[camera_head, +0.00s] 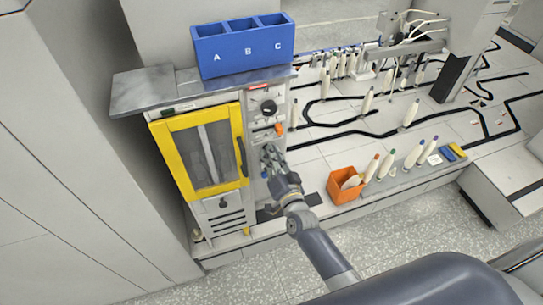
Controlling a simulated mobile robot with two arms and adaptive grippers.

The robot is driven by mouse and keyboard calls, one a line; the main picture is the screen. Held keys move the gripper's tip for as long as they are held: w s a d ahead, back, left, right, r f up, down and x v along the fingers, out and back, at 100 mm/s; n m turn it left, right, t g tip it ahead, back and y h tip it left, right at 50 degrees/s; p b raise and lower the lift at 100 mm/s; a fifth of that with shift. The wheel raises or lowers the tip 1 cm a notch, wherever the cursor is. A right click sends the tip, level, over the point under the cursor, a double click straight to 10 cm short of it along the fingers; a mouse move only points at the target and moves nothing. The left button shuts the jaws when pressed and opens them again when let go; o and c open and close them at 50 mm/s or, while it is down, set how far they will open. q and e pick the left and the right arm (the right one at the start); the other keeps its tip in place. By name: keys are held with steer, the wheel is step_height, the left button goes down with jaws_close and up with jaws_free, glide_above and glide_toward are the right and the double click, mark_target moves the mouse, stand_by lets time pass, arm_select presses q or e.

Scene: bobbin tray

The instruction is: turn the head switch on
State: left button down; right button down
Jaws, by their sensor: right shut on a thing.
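A grey control panel (257,127) runs down the right side of the yellow-framed machine door (169,153). It carries a black round knob (268,107) near the top and an orange lever or handle (279,129) below it. My right gripper (268,157) is at the panel below the orange part, shut on a small part there. The gripper hides that part, and I cannot tell for sure whether it is the head switch or how it is set. My left gripper is out of view.
A blue bin (243,53) marked A, B, C stands on the metal shelf (152,91) above the door. An orange box (334,190) and several bobbins stand right of my arm. Black lines mark the light surface behind them. Speckled floor (230,276) lies in front.

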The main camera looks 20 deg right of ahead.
stand_by(0.5)
steer(key=c, duration=1.7)
jaws_free()
steer(key=shift+o, duration=0.2)
steer(key=shift+s, duration=0.1)
steer(key=s, duration=1.1)
steer(key=shift+s+d, duration=0.2)
steer(key=shift+s, duration=0.2)
